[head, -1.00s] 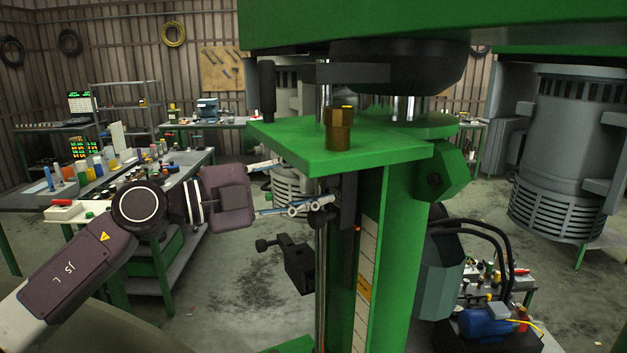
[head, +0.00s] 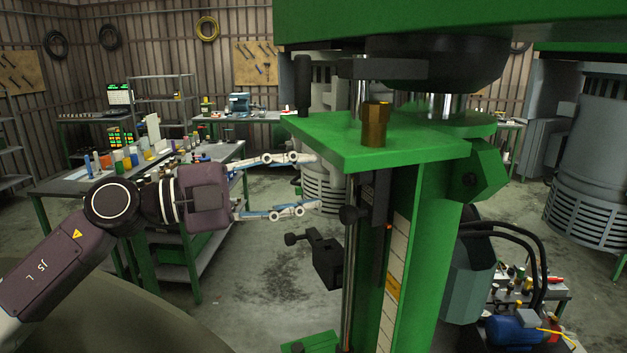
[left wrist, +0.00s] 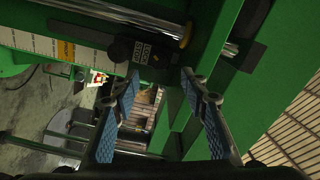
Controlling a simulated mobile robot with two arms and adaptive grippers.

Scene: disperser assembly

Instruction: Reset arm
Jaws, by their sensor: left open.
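My left gripper (head: 300,184) is open and empty in the head view, its two fingers pointing right, one above the other. It is to the left of the green disperser machine (head: 405,145), below and left of its plate, apart from it. A brass-coloured fitting (head: 374,124) stands on that plate. A black clamp block (head: 325,260) with a knob sits lower on the machine's left side. In the left wrist view the spread fingers (left wrist: 160,85) show blue pads, with a black labelled block (left wrist: 140,52) beyond them. My right gripper is not in view.
A workbench (head: 75,183) with bottles and small parts stands behind my left arm. A low cart (head: 545,292) with a blue motor (head: 515,330) is at the lower right. Open floor (head: 265,250) lies between the bench and the machine.

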